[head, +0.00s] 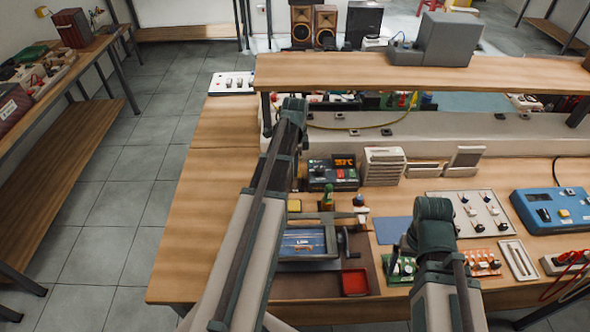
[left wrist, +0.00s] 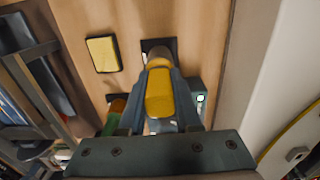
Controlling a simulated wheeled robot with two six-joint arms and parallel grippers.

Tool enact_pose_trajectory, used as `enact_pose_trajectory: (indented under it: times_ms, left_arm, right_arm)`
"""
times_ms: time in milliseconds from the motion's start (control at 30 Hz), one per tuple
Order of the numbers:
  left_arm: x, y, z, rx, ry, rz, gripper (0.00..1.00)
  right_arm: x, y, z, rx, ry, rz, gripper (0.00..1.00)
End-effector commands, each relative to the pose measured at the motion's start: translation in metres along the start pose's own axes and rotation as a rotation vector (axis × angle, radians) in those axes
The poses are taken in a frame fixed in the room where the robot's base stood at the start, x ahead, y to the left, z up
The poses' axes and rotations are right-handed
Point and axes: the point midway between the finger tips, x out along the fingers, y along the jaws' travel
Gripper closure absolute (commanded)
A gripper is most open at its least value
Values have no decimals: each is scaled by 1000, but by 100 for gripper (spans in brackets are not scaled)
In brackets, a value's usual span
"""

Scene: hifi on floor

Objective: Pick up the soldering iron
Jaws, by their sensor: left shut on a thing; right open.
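My left gripper (left wrist: 158,90) is shut on the soldering iron (left wrist: 160,95), gripping its yellow handle in the left wrist view. A dark square holder (left wrist: 158,47) shows just behind the handle; I cannot tell whether the iron is clear of it. In the head view my left arm hides most of this gripper and the iron. My right gripper (head: 408,243) is open over the right part of the bench, largely hidden by its wrist, with nothing seen in it.
A yellow sponge (left wrist: 103,54) lies beside the holder. A black device with a red display (head: 335,173) stands close behind. A blue tray (head: 303,243), a red dish (head: 354,282) and circuit boards (head: 482,262) lie in front. A raised shelf (head: 420,74) spans the back. The floor at left is clear.

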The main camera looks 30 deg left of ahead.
Motion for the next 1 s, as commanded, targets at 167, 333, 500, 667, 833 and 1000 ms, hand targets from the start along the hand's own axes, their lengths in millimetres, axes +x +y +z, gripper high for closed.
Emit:
enact_pose_trajectory:
  times_ms: [167, 333, 500, 667, 833, 1000]
  left_arm:
    - [0, 0, 0, 0, 0, 0, 100]
    - [-4, 0, 0, 0, 0, 0, 100]
    - [-17, 0, 0, 0, 0, 0, 100]
    - [-39, 0, 0, 0, 0, 0, 100]
    - [-66, 0, 0, 0, 0, 0, 100]
    - [-91, 0, 0, 0, 0, 0, 100]
  right_arm:
    - [0, 0, 0, 0, 0, 0, 3]
    - [-4, 0, 0, 0, 0, 0, 3]
    - [-17, 2, 1, 0, 0, 0, 3]
    - [-38, 4, 2, 0, 0, 0, 3]
    - [-66, 6, 4, 0, 0, 0, 3]
    - [-90, 9, 5, -1, 0, 0, 3]
